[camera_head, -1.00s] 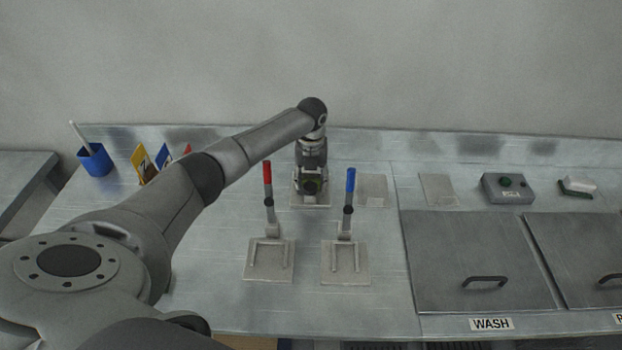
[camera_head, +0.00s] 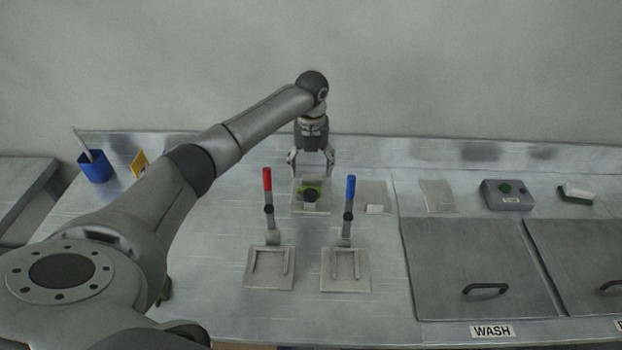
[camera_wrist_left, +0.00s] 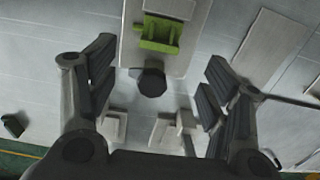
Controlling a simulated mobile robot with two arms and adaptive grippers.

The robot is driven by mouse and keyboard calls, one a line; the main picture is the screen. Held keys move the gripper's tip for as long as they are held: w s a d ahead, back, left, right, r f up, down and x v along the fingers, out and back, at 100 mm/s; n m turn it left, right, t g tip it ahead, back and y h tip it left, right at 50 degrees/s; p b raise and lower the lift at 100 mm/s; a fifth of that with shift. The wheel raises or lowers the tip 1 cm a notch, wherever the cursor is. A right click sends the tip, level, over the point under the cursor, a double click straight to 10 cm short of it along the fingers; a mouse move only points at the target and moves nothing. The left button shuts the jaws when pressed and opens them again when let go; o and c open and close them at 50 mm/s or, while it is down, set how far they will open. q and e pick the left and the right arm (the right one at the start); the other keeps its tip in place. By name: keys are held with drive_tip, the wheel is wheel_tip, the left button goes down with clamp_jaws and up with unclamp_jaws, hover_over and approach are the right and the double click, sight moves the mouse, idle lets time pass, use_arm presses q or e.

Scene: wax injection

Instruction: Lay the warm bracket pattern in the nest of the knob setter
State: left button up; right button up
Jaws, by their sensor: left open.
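The green bracket pattern (camera_head: 312,185) lies on a pale square plate (camera_head: 326,206) behind the two levers, with a black round knob (camera_head: 310,197) in front of it. In the left wrist view the green pattern (camera_wrist_left: 160,35) and the black knob (camera_wrist_left: 151,82) show again; whether they touch is unclear. The plate with the knob looks like the knob setter. My left gripper (camera_head: 311,170) points down above the back of this plate. It is open and empty, and its fingers (camera_wrist_left: 152,90) are wide apart. My right gripper is out of view.
A red lever (camera_head: 267,182) and a blue lever (camera_head: 350,188) stand upright on fixtures in front. A blue cup (camera_head: 95,166) and a yellow card (camera_head: 141,163) stand left. Right are flat plates, a control box (camera_head: 507,195) and the WASH lid (camera_head: 478,265).

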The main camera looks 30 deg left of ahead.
use_arm(q)
wheel_tip(320, 180, up, 4)
drive_tip(key=shift+f, duration=0.1)
idle(0.6)
